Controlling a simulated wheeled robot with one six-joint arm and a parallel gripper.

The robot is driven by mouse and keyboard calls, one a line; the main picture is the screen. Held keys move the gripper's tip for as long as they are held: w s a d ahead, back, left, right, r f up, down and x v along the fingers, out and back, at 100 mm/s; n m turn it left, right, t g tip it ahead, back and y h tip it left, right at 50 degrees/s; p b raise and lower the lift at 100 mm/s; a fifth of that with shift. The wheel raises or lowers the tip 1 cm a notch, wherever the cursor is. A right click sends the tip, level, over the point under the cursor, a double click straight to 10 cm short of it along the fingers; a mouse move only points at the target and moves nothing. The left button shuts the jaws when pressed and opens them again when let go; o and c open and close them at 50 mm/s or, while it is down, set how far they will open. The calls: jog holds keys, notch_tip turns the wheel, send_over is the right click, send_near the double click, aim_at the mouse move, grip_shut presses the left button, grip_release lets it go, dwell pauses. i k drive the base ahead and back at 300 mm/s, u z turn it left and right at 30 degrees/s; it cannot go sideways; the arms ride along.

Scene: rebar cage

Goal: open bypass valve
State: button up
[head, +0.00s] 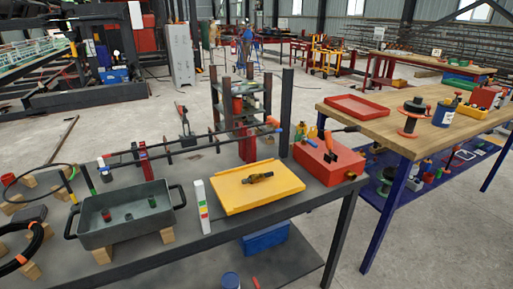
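A red box-shaped unit (325,165) stands at the right end of the dark workbench (160,257). A small upright orange-red lever (329,141) rises from its top, and an orange-and-black handle (346,129) sticks out near its upper right. Either could belong to the bypass valve; I cannot tell which, nor whether the valve is open. A brass-and-black fitting (257,177) lies on a yellow tray (240,205) to the left of the red unit. My gripper is not in view.
A grey tub (130,235) with small cylinders stands at the left of the bench. A dark rack of posts (287,110) and long horizontal bars lie behind. A wooden-topped table (390,138) with reels and a red tray (357,107) stands at right. Floor between the tables is open.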

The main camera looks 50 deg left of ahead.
aim_at(312, 143)
jog(key=z, duration=0.25)
jog(key=k, duration=0.2)
jog(key=u, duration=1.65)
jog(key=i, duration=0.7)
jog(key=u, duration=0.1)
jog(key=k, duration=0.45)
jog(key=z, duration=1.45)
jog(key=i, duration=0.8)
jog(key=u, duration=1.7)
jog(key=i, duration=0.15)
jog(key=u, duration=0.15)
